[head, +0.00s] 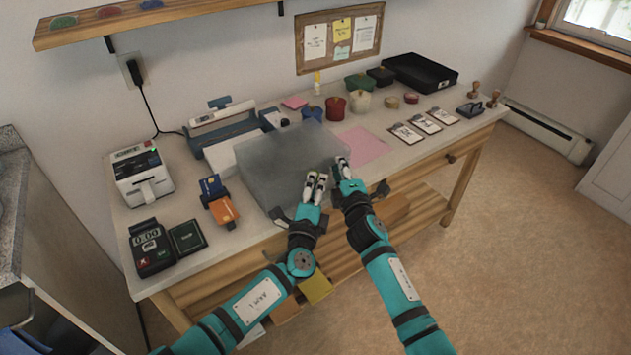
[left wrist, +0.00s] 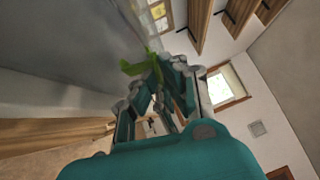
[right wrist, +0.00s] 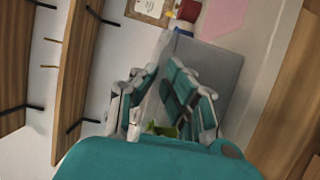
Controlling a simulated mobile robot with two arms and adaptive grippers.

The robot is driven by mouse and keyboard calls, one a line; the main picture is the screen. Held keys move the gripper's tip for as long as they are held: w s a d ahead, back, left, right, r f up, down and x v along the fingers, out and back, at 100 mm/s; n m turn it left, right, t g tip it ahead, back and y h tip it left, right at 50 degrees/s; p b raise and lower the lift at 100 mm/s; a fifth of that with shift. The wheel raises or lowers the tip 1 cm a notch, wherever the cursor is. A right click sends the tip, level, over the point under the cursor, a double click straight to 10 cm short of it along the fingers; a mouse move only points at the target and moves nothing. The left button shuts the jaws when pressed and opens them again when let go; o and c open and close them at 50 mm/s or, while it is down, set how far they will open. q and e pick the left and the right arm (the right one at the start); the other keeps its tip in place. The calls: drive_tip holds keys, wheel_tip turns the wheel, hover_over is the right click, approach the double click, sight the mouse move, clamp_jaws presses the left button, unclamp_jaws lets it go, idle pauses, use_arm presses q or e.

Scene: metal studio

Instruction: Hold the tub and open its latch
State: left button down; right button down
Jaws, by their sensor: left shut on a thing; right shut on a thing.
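The tub (head: 275,160) is a large grey, cloudy box standing on the worktable. Its grey side fills the left of the left wrist view (left wrist: 60,60), and it also shows in the right wrist view (right wrist: 222,65). The green latch (left wrist: 133,67) crosses the left fingertips, and a bit of green shows between the right fingers (right wrist: 163,130). My left gripper (head: 315,178) is at the tub's front and appears shut on the latch. My right gripper (head: 342,162) is at the front right corner, apparently shut on the tub's edge. The fingers partly hide both contacts.
A label printer (head: 142,178), a card terminal (head: 150,247) and a small card holder (head: 220,205) stand left of the tub. Several lidded pots (head: 335,107) stand behind it.

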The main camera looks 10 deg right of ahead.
use_arm(q)
drive_tip(key=shift+s+f+m+t+h, duration=0.2)
drive_tip(key=shift+f+m+t+h, duration=0.3)
drive_tip(key=shift+m, duration=0.4)
drive_tip(key=shift+s+f+m+t+h, duration=0.15)
drive_tip(key=shift+f+m+t+h, duration=0.15)
drive_tip(key=shift+f+m+h, duration=0.5)
drive_tip(key=shift+r+m, duration=0.2)
drive_tip(key=shift+m, duration=0.1)
drive_tip(key=c, duration=1.5)
unclamp_jaws()
drive_tip(key=shift+r, duration=0.1)
drive_tip(key=v, duration=1.2)
